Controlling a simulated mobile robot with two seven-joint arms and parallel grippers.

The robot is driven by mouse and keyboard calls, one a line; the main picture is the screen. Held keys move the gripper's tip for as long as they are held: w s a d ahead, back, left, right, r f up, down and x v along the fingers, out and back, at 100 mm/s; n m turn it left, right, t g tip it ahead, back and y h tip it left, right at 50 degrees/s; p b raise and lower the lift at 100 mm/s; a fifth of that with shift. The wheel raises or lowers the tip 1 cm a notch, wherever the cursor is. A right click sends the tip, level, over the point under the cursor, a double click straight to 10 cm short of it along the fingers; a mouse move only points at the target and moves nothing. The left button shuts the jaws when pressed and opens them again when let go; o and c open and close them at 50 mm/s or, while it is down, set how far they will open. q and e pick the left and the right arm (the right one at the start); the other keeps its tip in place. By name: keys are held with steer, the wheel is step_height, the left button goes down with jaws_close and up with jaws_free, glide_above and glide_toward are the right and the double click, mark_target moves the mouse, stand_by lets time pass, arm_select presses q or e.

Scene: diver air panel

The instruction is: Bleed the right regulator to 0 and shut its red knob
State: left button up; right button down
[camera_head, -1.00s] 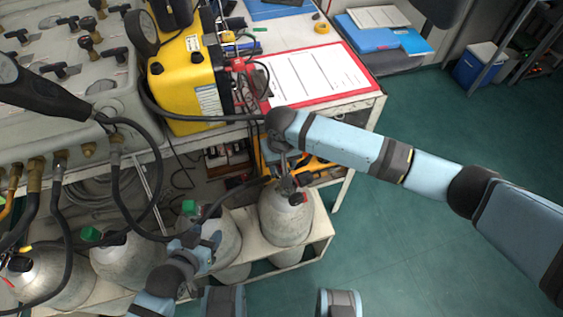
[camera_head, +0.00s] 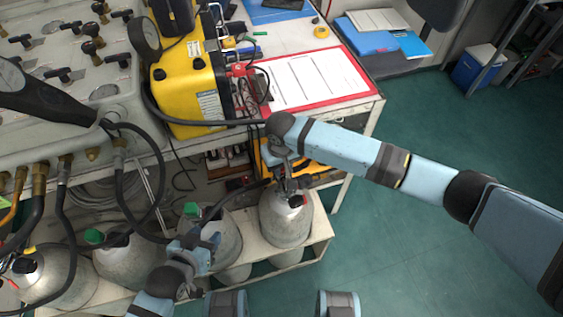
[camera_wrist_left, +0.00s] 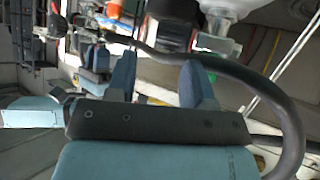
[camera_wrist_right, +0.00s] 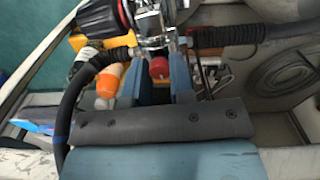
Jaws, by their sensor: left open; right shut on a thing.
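The rightmost grey cylinder (camera_head: 287,222) stands in the low rack, with a regulator on its top. My right gripper (camera_head: 291,185) is at that regulator, which it partly hides in the head view. In the right wrist view, the metal-and-black regulator (camera_wrist_right: 150,22) fills the top. The red knob (camera_wrist_right: 160,68) sits between the fingers of my right gripper (camera_wrist_right: 156,82), which is shut on it. My left gripper (camera_head: 208,243) is open beside the green-topped cylinder (camera_head: 226,250). In the left wrist view, a dark hose passes behind its fingers (camera_wrist_left: 160,85). No gauge reading is legible.
A yellow case (camera_head: 190,88) and a red-bordered sheet (camera_head: 310,80) lie on the bench above. Black hoses (camera_head: 122,195) loop between the grey panel (camera_head: 65,90) and cylinders at left.

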steer(key=n+p, duration=0.2)
steer(key=shift+r+n+p, duration=0.25)
steer(key=shift+n+p, duration=0.75)
steer(key=shift+n, duration=0.2)
steer(key=shift+f+n+p, duration=0.1)
steer(key=shift+n+p, duration=0.5)
steer(key=shift+n, duration=0.3)
steer(key=shift+n+p, duration=0.5)
steer(key=shift+n, duration=0.4)
steer(key=n+p, duration=0.1)
steer(key=n, duration=0.2)
steer(key=shift+n, duration=0.3)
steer(key=n+p, duration=0.1)
steer(key=n, duration=0.2)
steer(key=shift+f+n, duration=0.1)
steer(key=shift+n, duration=0.2)
steer(key=n, duration=0.4)
arm_select(q)
step_height(320, 180, up, 7)
steer(key=shift+s+a+r, duration=0.2)
steer(key=shift+s, duration=0.15)
arm_select(e)
steer(key=shift+n, duration=0.3)
arm_select(q)
steer(key=shift+w+r, duration=0.1)
steer(key=shift+r, duration=0.05)
